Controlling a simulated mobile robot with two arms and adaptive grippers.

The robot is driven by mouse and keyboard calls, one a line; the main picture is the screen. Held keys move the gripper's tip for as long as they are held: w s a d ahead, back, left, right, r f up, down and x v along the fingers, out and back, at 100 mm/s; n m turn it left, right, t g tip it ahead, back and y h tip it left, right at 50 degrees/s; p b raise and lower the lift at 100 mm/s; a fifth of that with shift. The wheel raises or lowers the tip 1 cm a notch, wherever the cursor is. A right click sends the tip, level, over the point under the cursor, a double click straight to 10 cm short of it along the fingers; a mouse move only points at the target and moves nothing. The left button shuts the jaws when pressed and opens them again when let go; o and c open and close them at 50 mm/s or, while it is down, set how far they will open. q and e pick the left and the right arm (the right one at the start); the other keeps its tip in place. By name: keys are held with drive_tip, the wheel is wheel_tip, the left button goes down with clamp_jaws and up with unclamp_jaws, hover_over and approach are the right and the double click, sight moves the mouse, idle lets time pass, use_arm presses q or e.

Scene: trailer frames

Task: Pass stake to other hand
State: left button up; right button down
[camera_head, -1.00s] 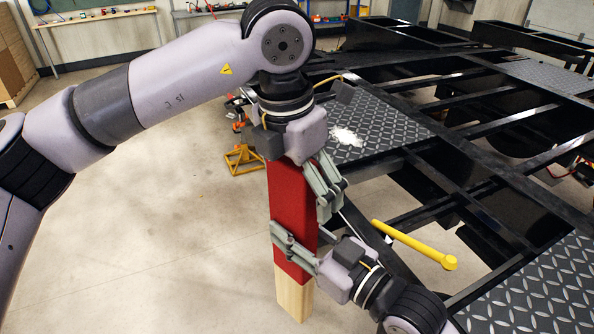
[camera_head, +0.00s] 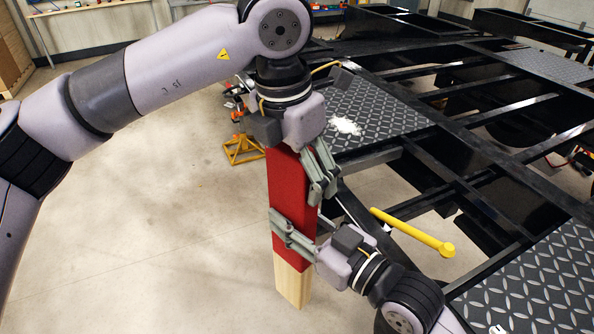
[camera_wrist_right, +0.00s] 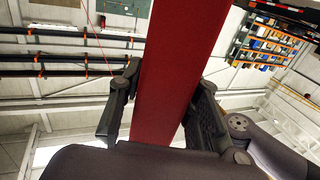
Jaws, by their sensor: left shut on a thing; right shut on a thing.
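The stake (camera_head: 292,188) is a long squared bar, red over most of its length with a bare wooden lower end. It stands upright in the middle of the head view. My left gripper (camera_head: 321,182) comes from above and is shut on the upper red part. My right gripper (camera_head: 293,238) comes from the lower right and is shut on the red part near the bare wood. In the right wrist view the red stake (camera_wrist_right: 175,70) runs between the fingers of my right gripper (camera_wrist_right: 163,112). The stake's top end is hidden behind my left gripper.
A black trailer frame (camera_head: 470,182) with tread-plate panels fills the right side. A yellow bar (camera_head: 412,232) lies right of the stake. A yellow jack stand (camera_head: 242,150) is behind it on the left. The concrete floor (camera_head: 150,240) at left is clear.

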use_arm(q)
drive_tip(key=shift+s+d, duration=0.15)
drive_tip(key=shift+c, duration=1.4)
use_arm(e)
drive_tip(key=shift+r, duration=0.15)
use_arm(q)
drive_tip(key=shift+c, duration=0.3)
use_arm(e)
drive_tip(key=c, duration=1.6)
unclamp_jaws()
use_arm(q)
drive_tip(key=shift+c, duration=1)
use_arm(e)
drive_tip(key=shift+o, duration=0.8)
use_arm(q)
drive_tip(key=shift+c, duration=0.3)
use_arm(e)
drive_tip(key=o, duration=0.4)
drive_tip(key=shift+c, duration=0.2)
